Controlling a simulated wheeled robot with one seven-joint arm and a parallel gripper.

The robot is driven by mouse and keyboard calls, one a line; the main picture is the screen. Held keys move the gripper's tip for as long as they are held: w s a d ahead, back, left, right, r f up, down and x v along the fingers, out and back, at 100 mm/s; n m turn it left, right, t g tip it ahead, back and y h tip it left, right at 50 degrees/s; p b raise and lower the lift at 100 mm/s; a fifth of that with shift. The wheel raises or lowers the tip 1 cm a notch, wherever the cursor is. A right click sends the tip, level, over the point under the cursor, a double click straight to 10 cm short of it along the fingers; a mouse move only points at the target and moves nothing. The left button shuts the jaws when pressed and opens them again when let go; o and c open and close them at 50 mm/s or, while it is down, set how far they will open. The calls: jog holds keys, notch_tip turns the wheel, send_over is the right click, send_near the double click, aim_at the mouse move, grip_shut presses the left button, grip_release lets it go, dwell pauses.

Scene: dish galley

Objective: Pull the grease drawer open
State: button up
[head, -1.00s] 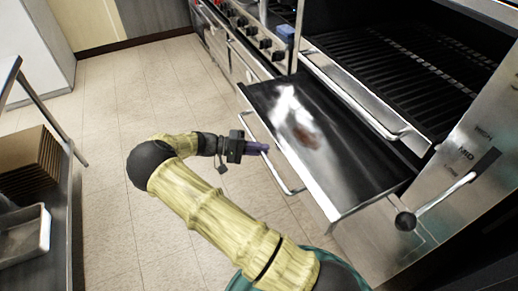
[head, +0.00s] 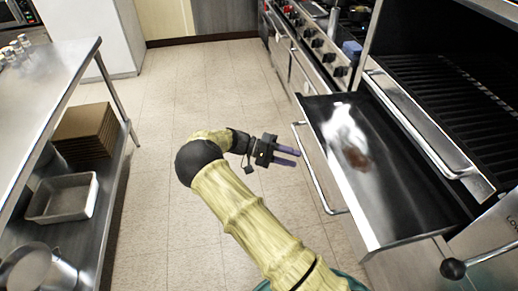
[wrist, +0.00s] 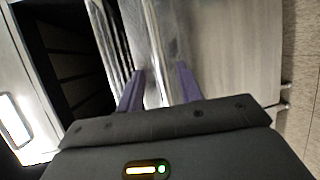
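The grease drawer (head: 385,200) is pulled out from under the grill at the right of the head view. It is a dark, shallow tray with a steel front, a whitish smear and a brown patch inside. Its long bar handle (head: 318,172) runs along the front face. My gripper (head: 298,157) is open, its two purple fingers pointing at the handle with a small gap between, so it appears clear of the bar. In the wrist view, the fingers (wrist: 158,88) are spread apart, with steel surfaces beyond; I cannot tell which part lies between them.
A range with knobs (head: 315,45) stands beyond the drawer. A steel table (head: 75,65) with a lower shelf holding brown trays (head: 85,132) and a metal pan (head: 62,198) is at the left. The tiled floor between is clear.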

jog(key=v, duration=1.1)
jog(key=shift+a+b, duration=0.3)
jog(key=shift+b, duration=0.15)
jog(key=shift+w, duration=0.1)
jog(key=s+d+y, duration=0.1)
jog(key=d+y, duration=0.2)
jog(key=d, duration=0.1)
jog(key=s+d+r+y, duration=0.1)
jog(key=s+d+y, duration=0.1)
jog(key=d, duration=0.3)
jog(key=s+d+n+y, duration=0.1)
jog(key=s+d+y, duration=0.1)
jog(key=d+y, duration=0.2)
jog(key=shift+s+d+r, duration=0.1)
jog(key=shift+d+r, duration=0.15)
jog(key=shift+d, duration=0.2)
jog(key=s+r+n+t+y, duration=0.1)
jog(key=s+r+t+y, duration=0.15)
jog(key=s, duration=0.65)
jog(key=s+r+t+y, duration=0.2)
jog(key=s+t+y, duration=0.2)
jog(key=s, duration=0.5)
jog(key=w+p+v, duration=0.2)
jog(key=p+v, duration=0.6)
jog(key=w+r+p+v, duration=0.1)
jog(key=w+p+v, duration=0.1)
jog(key=p+v, duration=0.7)
jog(key=shift+w, duration=0.15)
